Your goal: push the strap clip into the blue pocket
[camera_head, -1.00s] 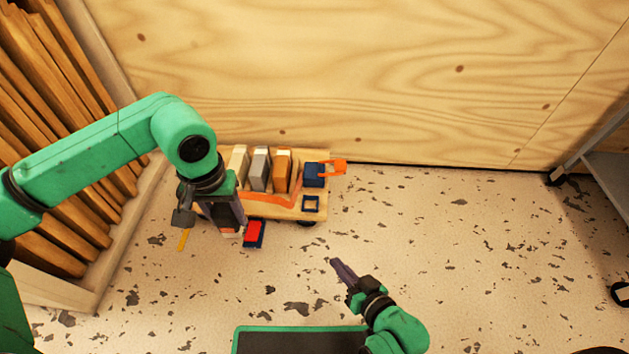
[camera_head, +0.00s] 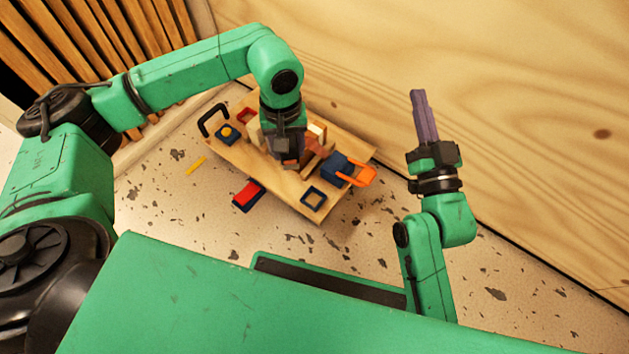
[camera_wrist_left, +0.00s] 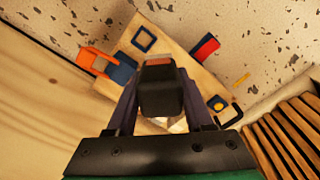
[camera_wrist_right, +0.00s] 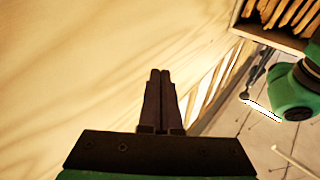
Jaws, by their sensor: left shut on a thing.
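My left gripper (camera_head: 290,150) is over the middle of the wooden board and points down. It is shut on a dark block with an orange-red end (camera_wrist_left: 160,88), which may be the strap clip. A blue block (camera_head: 337,166), which may be the blue pocket, sits at the board's right end with an orange loop (camera_head: 362,176) sticking out. The block also shows in the left wrist view (camera_wrist_left: 122,70), left of the held block and apart from it. My right gripper (camera_head: 418,92) is shut and empty, right of the board.
The wooden board (camera_head: 222,150) also bears a blue square frame (camera_head: 314,198), a yellow knob on blue (camera_head: 227,131), a black handle (camera_head: 207,122) and pale blocks. A red and blue piece (camera_head: 247,194) and yellow strip (camera_head: 196,165) lie on the floor. A plywood wall (camera_head: 480,90) stands behind.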

